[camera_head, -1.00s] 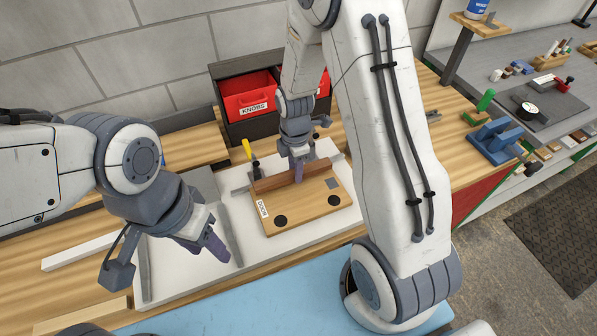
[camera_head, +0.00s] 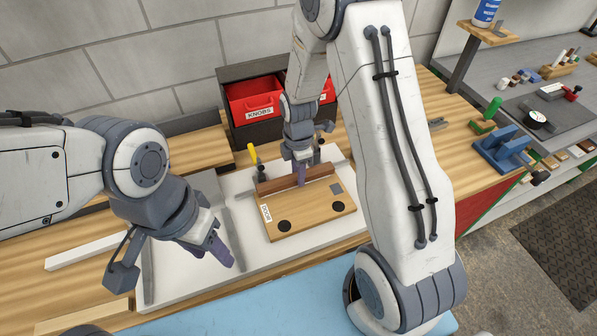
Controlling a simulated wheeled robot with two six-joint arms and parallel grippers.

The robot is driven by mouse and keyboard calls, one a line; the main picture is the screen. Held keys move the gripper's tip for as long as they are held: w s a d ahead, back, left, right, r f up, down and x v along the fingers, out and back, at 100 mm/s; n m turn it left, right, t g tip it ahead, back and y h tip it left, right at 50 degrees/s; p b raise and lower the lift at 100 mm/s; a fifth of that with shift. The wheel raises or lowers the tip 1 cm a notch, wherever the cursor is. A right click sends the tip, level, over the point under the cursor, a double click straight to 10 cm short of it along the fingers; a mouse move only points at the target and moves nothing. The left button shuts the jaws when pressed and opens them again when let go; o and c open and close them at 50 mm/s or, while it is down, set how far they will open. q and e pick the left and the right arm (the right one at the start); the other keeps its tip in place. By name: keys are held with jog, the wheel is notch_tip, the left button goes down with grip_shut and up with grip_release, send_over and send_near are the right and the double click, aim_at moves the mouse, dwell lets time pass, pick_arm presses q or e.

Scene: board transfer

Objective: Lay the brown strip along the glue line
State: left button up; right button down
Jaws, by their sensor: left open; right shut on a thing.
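The brown strip (camera_head: 275,187) is at the back edge of a wooden board (camera_head: 308,210), running along that edge. My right gripper (camera_head: 301,180) is shut on the strip near its middle. I cannot tell whether the strip touches the board. The glue line is not visible; the strip and gripper may cover it. The board has a white label, two black discs and a grey square, and lies on a white work plate (camera_head: 195,280). My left gripper (camera_head: 222,258) is open and empty above the plate, left of the board.
A yellow-handled tool (camera_head: 252,156) stands behind the board's left corner. Red drawers (camera_head: 255,97) are at the back. A long white bar (camera_head: 85,251) lies at left. Blue and green fixtures (camera_head: 500,148) stand at right. A blue mat (camera_head: 265,302) is in front.

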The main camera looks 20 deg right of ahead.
jog(key=shift+f+b, duration=0.35)
jog(key=shift+f, duration=0.15)
jog(key=shift+c, duration=2.2)
grip_release()
notch_tip(320, 180, up, 11)
jog(key=b, duration=0.1)
jog(key=shift+f, duration=0.2)
jog(key=s+a+r+m, duration=0.5)
jog(key=s+a, duration=0.5)
jog(key=s+a+r+m+y, duration=0.1)
jog(key=s+a+m, duration=0.2)
jog(key=s, duration=1)
jog(key=m, duration=0.3)
jog(key=shift+r, duration=0.3)
